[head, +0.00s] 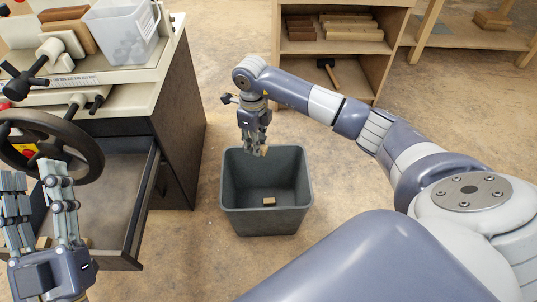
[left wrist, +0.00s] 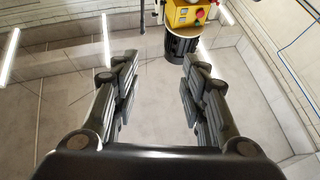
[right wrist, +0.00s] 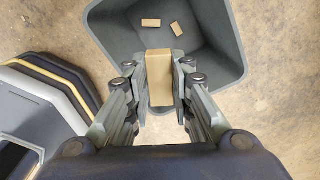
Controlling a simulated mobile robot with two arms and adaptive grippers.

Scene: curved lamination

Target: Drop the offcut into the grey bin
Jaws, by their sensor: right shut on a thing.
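The grey bin (head: 266,221) stands on the floor in the middle of the head view, open at the top. My right gripper (head: 258,148) is above the back part of the bin, pointing down. In the right wrist view it is shut on the offcut (right wrist: 159,76), a small light wooden block, which hangs over the bin opening. Two similar blocks, one of them here (right wrist: 151,22), lie on the bin floor in that view. My left gripper (head: 40,190) is open and empty, raised at the lower left in front of the open drawer.
A machine cabinet (head: 185,120) with a black handwheel (head: 85,142) and an open drawer (head: 140,205) stands left of the bin. A clear plastic tub (head: 122,35) sits on top. A wooden shelf (head: 335,48) stands behind. Floor around the bin is clear.

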